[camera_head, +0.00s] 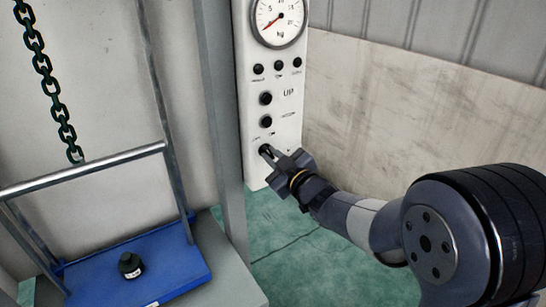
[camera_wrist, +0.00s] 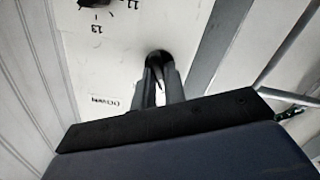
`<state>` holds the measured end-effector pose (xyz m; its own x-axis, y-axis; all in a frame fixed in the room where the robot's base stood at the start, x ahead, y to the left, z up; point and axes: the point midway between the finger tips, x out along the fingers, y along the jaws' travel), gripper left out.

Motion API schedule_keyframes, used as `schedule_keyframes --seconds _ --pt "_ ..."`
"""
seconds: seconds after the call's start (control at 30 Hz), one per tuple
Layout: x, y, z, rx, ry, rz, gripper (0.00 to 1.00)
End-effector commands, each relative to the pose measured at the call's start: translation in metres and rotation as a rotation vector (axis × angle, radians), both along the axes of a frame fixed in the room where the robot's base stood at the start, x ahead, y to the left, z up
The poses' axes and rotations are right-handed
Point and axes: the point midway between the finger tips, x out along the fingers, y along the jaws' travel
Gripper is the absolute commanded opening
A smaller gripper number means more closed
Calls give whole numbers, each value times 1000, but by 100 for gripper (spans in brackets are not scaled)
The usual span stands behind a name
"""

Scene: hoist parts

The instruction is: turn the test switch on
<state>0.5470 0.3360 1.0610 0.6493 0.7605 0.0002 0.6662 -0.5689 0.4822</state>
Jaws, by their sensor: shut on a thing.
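A white control panel (camera_head: 246,75) stands upright behind a grey post. The test switch (camera_head: 264,148) is a small dark knob or lever low on the panel, below two black buttons; its label is too small to read. In the wrist view the switch (camera_wrist: 158,56) shows as a dark round fitting with a thin lever between my fingers. My gripper (camera_head: 269,153) reaches the panel from the lower right and is shut on the switch. The fingers also show in the wrist view (camera_wrist: 159,74). They hide much of the lever, so I cannot tell its position.
A round kg gauge (camera_head: 279,18) tops the panel, with three small black knobs (camera_head: 279,66) below it. A grey post (camera_head: 222,110) stands left of the panel. Further left are a blue platform (camera_head: 100,275) with a black weight (camera_head: 130,264), a metal rail (camera_head: 85,172) and a hanging chain (camera_head: 45,75).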

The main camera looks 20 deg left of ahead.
Motion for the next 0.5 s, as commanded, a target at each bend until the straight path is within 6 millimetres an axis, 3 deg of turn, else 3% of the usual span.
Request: schedule_keyframes --seconds 0.5 --pt "0 0 1 222 264 0 0"
